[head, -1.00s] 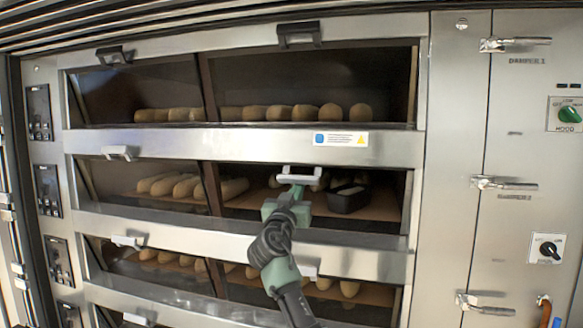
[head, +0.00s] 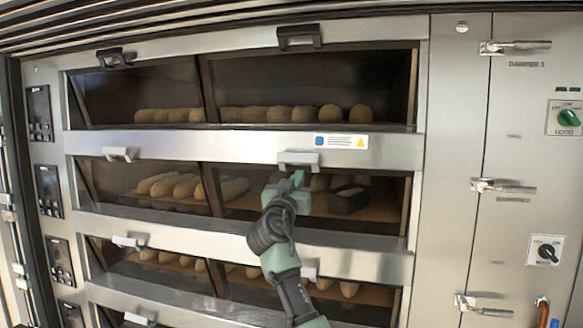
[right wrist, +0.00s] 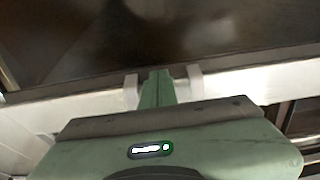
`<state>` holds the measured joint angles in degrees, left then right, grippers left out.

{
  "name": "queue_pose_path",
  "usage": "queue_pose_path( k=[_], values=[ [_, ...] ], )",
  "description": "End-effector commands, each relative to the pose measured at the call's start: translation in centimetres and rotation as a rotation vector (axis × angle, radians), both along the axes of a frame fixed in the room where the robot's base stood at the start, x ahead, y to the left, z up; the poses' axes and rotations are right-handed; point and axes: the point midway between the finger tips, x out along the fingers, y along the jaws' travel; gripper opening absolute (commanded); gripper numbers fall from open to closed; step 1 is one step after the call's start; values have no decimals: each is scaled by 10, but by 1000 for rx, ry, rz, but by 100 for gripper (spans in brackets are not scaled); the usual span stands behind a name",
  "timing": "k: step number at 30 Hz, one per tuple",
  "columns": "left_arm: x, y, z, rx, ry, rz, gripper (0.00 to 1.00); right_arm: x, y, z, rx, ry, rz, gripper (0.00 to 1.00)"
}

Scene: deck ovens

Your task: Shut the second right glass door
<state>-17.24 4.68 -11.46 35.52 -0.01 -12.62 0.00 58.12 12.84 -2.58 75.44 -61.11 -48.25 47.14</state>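The second right glass door (head: 240,205) is in the second deck from the top, in the head view. Its top edge and light grey handle (head: 298,160) lie up against the steel strip, level with the left door's handle, so it looks shut. Loaves and a dark tin show dimly through its glass. My right gripper (head: 297,180) is just below the handle, fingers pointing up. In the right wrist view the fingers (right wrist: 157,88) look shut together, between the two posts of the handle (right wrist: 195,82). I cannot tell whether they touch it. My left gripper is not in view.
The second left door (head: 135,182) beside it looks shut. The top deck's right handle (head: 299,37) is above and another deck's door (head: 335,292) is below. Steel panels with latches (head: 510,186) and knobs stand at the right.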

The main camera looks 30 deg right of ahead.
Motion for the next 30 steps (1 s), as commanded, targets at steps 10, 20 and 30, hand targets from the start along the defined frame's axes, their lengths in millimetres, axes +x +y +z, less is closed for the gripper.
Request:
queue_pose_path(
  k=[10, 20, 30],
  values=[
    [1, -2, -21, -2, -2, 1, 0, -23, 31, -15, 4, 3, 4, 0],
    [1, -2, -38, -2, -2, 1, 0, -49, 61, -24, 5, 5, 5, 0],
    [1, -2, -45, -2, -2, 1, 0, -63, 77, -25, 4, 6, 1, 0]
  ],
)
